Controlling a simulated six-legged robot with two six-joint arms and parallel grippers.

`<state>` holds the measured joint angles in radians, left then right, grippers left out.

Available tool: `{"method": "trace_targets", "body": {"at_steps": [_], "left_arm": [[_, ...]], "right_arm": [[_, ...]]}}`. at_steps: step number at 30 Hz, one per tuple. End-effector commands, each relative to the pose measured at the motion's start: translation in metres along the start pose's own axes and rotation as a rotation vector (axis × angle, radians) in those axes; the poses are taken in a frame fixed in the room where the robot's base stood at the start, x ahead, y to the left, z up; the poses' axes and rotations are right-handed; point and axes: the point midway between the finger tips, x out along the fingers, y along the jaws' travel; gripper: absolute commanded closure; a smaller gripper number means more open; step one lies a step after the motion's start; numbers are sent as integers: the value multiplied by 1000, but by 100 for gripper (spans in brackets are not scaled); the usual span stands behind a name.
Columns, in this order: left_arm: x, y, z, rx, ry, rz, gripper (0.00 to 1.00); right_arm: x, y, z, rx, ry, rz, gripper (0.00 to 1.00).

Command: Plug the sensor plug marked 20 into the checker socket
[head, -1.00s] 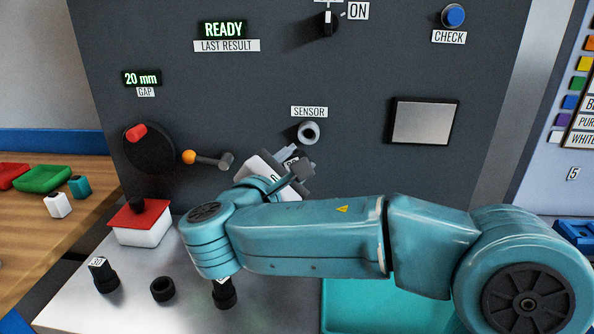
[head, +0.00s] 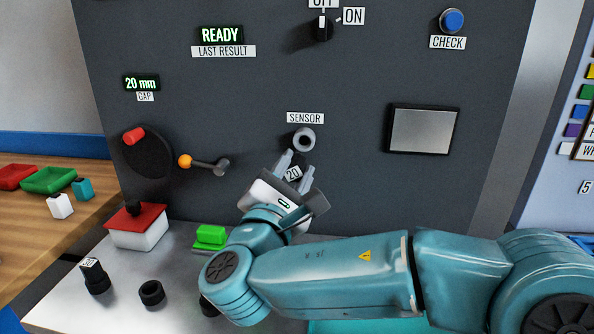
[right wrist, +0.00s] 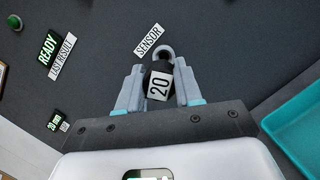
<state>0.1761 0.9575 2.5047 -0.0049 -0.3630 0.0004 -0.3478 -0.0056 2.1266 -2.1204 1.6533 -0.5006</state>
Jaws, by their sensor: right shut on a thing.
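The black sensor plug marked 20 (head: 293,173) is between the fingers of my right gripper (head: 297,171), which is shut on it. In the right wrist view the plug (right wrist: 160,83) shows its white 20 label toward the camera, with a finger of the gripper (right wrist: 158,90) on each side. The checker socket is a grey ring (head: 303,139) under the SENSOR label on the dark panel. The plug is just below the socket in the head view. In the right wrist view the socket (right wrist: 164,52) is partly hidden behind the plug; contact cannot be told. My left gripper is not in view.
A plug marked 30 (head: 93,277) and a black ring (head: 151,293) stand on the grey bench. A red-topped white box (head: 138,228) and a green block (head: 211,235) are near the panel. An orange-knobbed lever (head: 186,161) sticks out left of the gripper.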

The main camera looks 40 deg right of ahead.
Motion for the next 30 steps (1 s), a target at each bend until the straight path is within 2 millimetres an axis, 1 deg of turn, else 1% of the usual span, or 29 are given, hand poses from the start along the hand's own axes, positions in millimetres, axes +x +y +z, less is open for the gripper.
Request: {"method": "trace_targets", "body": {"at_steps": [5, 15, 19, 24, 30], "left_arm": [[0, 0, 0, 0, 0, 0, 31], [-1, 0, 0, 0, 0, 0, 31], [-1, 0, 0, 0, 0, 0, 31], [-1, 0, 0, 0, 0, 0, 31], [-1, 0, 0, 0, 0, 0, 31]], "right_arm": [[6, 0, -2, -2, 1, -1, 100], [38, 0, -11, -3, 1, -2, 100], [48, 0, -13, -3, 1, -2, 100], [55, 0, -14, -1, 1, 0, 100], [56, 0, -15, -1, 2, 0, 100]]}}
